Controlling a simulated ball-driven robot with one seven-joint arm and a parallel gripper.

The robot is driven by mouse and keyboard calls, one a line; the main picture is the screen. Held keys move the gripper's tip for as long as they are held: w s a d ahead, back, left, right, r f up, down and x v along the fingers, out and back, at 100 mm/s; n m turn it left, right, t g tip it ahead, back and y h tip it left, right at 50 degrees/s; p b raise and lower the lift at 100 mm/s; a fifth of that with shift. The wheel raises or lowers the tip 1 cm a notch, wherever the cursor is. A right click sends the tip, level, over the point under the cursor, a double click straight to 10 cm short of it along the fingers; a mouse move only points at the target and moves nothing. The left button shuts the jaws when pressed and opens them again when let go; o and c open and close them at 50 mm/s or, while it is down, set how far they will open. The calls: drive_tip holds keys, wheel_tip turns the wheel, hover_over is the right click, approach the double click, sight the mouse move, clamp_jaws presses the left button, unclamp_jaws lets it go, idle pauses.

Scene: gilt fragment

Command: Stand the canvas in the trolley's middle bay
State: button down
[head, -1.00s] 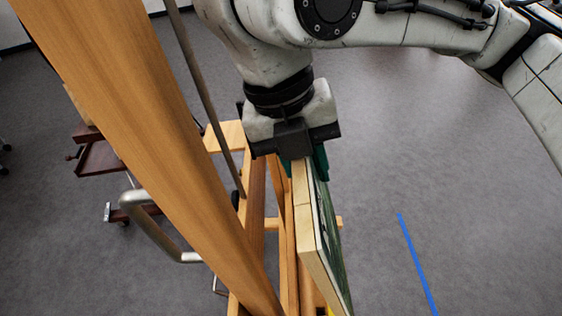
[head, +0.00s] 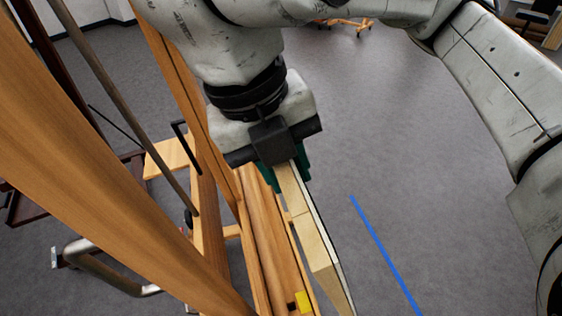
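The canvas (head: 318,250) is seen nearly edge-on, its pale wooden stretcher edge running down to the bottom of the view. My gripper (head: 288,172) has dark green fingers, shut on the canvas's upper end, one on each side. The lower end of the canvas is cut off by the frame. A wooden upright frame (head: 215,225) stands close at the left of the canvas; I cannot tell whether it is part of the trolley. No middle bay can be made out. Whether the canvas touches the frame is unclear.
A thick wooden beam (head: 95,165) crosses the left foreground. A bent metal tube (head: 100,272) is at the lower left. A small yellow piece (head: 303,300) sits low beside the canvas. Open grey floor with a blue tape line (head: 385,255) lies to the right.

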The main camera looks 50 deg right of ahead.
drive_tip(key=shift+s+d+r+p, duration=0.2)
drive_tip(key=shift+r+p, duration=0.2)
drive_tip(key=shift+r, duration=0.2)
drive_tip(key=shift+s+d+r+p, duration=0.1)
drive_tip(key=shift+d+r+p, duration=0.05)
drive_tip(key=shift+r+p, duration=0.35)
drive_tip(key=shift+s+d+r+p, duration=0.1)
drive_tip(key=shift+d+r+p, duration=0.15)
drive_tip(key=shift+r, duration=0.4)
drive_tip(key=shift+s+d+f+b, duration=0.25)
drive_tip(key=shift+d+b, duration=0.15)
drive_tip(key=shift+b, duration=0.3)
drive_tip(key=s+d+b, duration=0.8)
drive_tip(key=s+d, duration=0.1)
drive_tip(key=d, duration=0.4)
drive_tip(key=shift+s+r, duration=0.25)
drive_tip(key=shift+s, duration=0.05)
